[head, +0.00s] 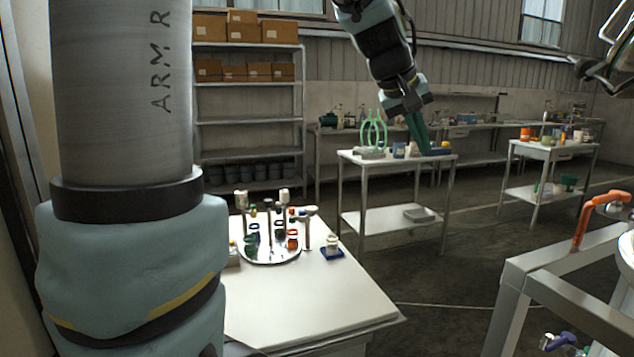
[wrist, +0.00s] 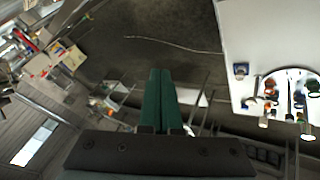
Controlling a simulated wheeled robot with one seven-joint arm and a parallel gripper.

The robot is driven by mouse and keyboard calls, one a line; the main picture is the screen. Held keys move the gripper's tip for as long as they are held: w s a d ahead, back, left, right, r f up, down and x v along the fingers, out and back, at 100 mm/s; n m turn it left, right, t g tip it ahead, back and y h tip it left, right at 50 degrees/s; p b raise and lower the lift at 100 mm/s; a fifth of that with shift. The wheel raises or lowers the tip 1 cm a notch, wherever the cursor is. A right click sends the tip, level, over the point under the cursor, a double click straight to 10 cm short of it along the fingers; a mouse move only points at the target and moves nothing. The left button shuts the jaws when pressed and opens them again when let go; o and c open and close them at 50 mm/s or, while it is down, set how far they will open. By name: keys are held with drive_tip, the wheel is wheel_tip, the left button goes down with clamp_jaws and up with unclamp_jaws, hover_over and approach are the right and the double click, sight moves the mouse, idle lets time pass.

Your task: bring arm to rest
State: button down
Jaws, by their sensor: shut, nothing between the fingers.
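My gripper (head: 417,132) shows at the upper middle of the head view, held up in the air and pointing down. Its green fingers are together with nothing between them. In the wrist view the two green fingers (wrist: 160,98) lie side by side, shut and empty. In the head view they overlap the far white cart behind them; they do not appear to touch anything. My arm comes down from the top edge of the head view.
A white table (head: 310,305) with a round tray (head: 262,257) of small items stands near, front left. A white cart (head: 390,160) and another cart (head: 555,150) stand farther back. Shelves (head: 248,122) line the wall. A grey frame (head: 560,262) with an orange handle (head: 584,220) is at right.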

drive_tip(key=a+f+n+y, duration=0.1)
drive_tip(key=a+f+y, duration=0.3)
drive_tip(key=a+f, duration=1.05)
drive_tip(key=s+a+f+g+y, duration=0.2)
drive_tip(key=s+a+f, duration=0.8)
drive_tip(key=a, duration=0.3)
drive_tip(key=shift+g, duration=0.4)
